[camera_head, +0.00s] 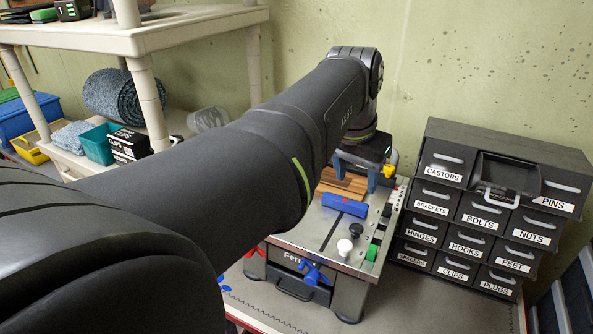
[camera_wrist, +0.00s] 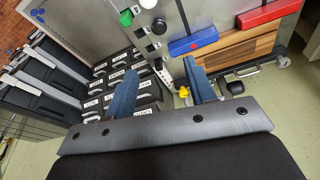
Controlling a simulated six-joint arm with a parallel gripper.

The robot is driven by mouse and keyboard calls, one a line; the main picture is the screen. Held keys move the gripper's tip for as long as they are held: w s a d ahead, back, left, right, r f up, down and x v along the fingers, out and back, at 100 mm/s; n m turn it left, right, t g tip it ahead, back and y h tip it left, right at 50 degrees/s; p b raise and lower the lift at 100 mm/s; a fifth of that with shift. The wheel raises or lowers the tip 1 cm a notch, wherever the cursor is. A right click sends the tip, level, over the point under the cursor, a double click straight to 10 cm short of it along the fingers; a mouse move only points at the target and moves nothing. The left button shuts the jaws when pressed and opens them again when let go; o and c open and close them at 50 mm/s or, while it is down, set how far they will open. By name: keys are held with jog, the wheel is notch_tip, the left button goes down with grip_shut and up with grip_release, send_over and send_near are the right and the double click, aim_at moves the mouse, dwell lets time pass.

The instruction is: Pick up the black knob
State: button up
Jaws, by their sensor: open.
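A black knob (camera_head: 356,230) stands on the grey top of the bench machine (camera_head: 315,240), just behind a white knob (camera_head: 344,246). In the wrist view the black knob (camera_wrist: 158,26) shows near the top, with the white knob (camera_wrist: 147,3) cut off at the frame edge. My gripper (camera_head: 372,178) is over the far part of the machine, beyond the black knob and apart from it. In the wrist view my gripper (camera_wrist: 158,68) has its two blue fingers spread with nothing held between them.
A blue block (camera_head: 345,205) lies on the machine top near a wooden piece (camera_head: 342,184). A green part (camera_head: 372,252) sits at the right edge. A labelled drawer cabinet (camera_head: 490,210) stands at right. A shelf unit (camera_head: 150,40) stands at left. A red block (camera_wrist: 268,14) shows in the wrist view.

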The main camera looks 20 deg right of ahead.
send_over(355, 228)
jog(key=f, duration=1.1)
jog(key=shift+s+a+f, duration=0.15)
jog(key=shift+s+a, duration=0.1)
jog(key=shift+a, duration=0.1)
jog(key=shift+a+x, duration=0.1)
jog(key=shift+x, duration=1.3)
jog(key=shift+a+x, duration=0.15)
jog(key=shift+x, duration=1.25)
jog(key=shift+s, duration=0.2)
jog(key=c, duration=0.9)
